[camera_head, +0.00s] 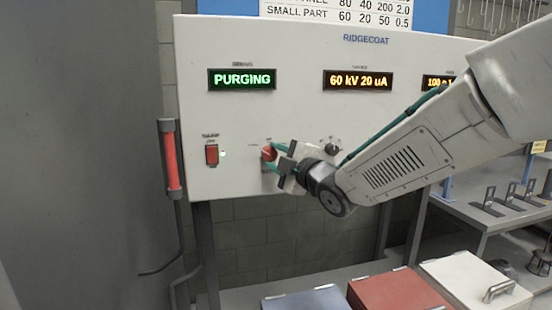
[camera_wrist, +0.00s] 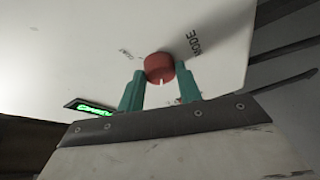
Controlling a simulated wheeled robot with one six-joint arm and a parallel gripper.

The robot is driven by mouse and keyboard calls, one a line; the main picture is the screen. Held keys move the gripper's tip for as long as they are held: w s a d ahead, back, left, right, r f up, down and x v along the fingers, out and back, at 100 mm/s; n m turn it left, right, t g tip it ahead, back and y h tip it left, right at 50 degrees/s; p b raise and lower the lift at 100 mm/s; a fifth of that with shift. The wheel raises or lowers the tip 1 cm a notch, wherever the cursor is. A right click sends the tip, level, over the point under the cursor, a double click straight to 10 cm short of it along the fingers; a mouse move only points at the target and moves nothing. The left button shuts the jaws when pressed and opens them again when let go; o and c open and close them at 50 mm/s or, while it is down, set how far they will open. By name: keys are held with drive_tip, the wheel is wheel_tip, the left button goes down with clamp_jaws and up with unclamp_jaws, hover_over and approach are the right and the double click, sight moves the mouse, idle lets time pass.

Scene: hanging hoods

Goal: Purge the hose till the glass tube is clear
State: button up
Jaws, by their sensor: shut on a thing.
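A white control panel (camera_head: 300,60) fills the middle of the head view. Its left display (camera_head: 242,79) reads PURGING in green. My gripper (camera_head: 274,155) is at the red mode knob (camera_head: 268,153), with its green fingers closed on either side of it. In the wrist view the red knob (camera_wrist: 159,67) sits between the two green fingertips, below the word MODE. The glass tube (camera_head: 171,157) at the panel's left edge looks red over most of its length. A hose (camera_head: 180,235) runs down from it.
Another display (camera_head: 358,80) reads 60 kV 20 uA. Lidded boxes, blue (camera_head: 306,300), red (camera_head: 397,291) and white (camera_head: 470,283), stand below. A metal bench (camera_head: 480,215) is at right.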

drive_tip(key=shift+f, duration=0.1)
drive_tip(key=o, duration=1)
drive_tip(key=v, duration=0.7)
drive_tip(key=shift+s+d, duration=0.2)
drive_tip(key=shift+s, duration=0.15)
